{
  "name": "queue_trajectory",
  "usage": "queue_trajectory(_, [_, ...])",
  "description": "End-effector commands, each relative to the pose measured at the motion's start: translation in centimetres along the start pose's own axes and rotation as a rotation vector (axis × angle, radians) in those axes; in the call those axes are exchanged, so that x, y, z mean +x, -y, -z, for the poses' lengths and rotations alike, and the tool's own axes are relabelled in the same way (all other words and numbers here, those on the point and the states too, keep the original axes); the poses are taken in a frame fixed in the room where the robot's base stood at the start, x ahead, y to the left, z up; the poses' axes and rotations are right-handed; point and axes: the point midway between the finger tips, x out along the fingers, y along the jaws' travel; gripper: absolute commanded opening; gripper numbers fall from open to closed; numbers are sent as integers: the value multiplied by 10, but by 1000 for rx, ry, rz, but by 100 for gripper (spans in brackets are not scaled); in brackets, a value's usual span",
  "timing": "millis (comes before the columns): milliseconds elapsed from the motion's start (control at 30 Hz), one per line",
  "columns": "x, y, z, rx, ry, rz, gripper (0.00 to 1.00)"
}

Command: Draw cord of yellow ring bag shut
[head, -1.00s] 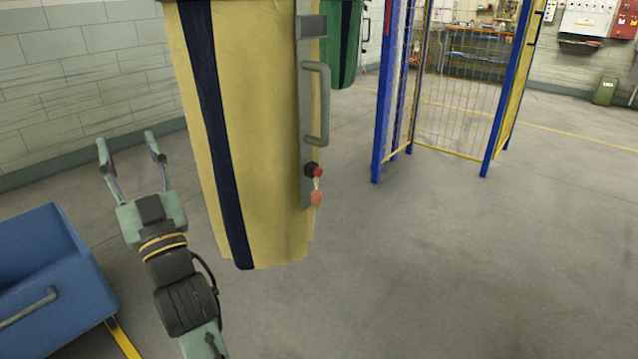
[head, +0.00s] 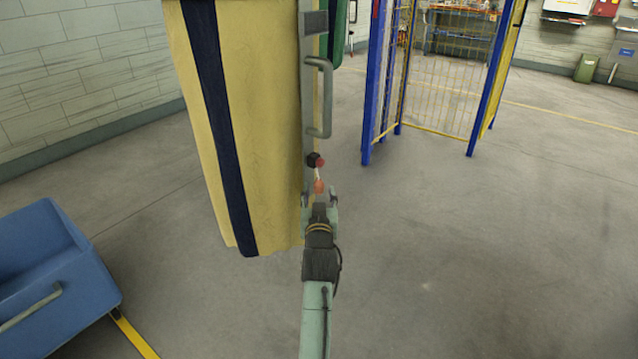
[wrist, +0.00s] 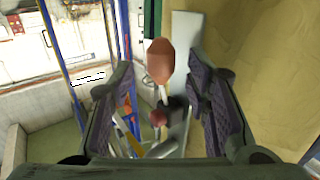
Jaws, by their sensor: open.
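The yellow bag (head: 265,120) with a dark blue stripe hangs at the centre-left of the head view. A grey strip with a handle (head: 326,98) runs down its right side. Below the handle is a black and red cord lock (head: 316,160), with a short cord down to an orange pull (head: 319,187). My gripper (head: 320,196) is open just below the pull, pointing up at it. In the wrist view the orange pull (wrist: 160,60) shows between the two open fingers (wrist: 160,95), with the red button (wrist: 158,118) beyond it. I cannot tell whether a finger touches the pull.
A blue bin (head: 50,270) stands at lower left, beside a yellow floor line. A blue-post cage with yellow mesh (head: 440,80) stands at back right. A green bag (head: 340,35) hangs behind the yellow one. The floor at right is clear.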

Motion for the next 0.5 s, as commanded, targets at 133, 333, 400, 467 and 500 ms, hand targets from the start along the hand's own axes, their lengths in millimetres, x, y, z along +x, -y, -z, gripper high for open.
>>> queue_trajectory(133, [23,0,2,2,0,0,44])
queue_trajectory(333, [37,0,1,0,-1,0,44])
queue_trajectory(400, [39,0,1,0,-1,0,44])
queue_trajectory(467, [39,0,1,0,-2,0,44])
queue_trajectory(500, [39,0,1,0,-2,0,44])
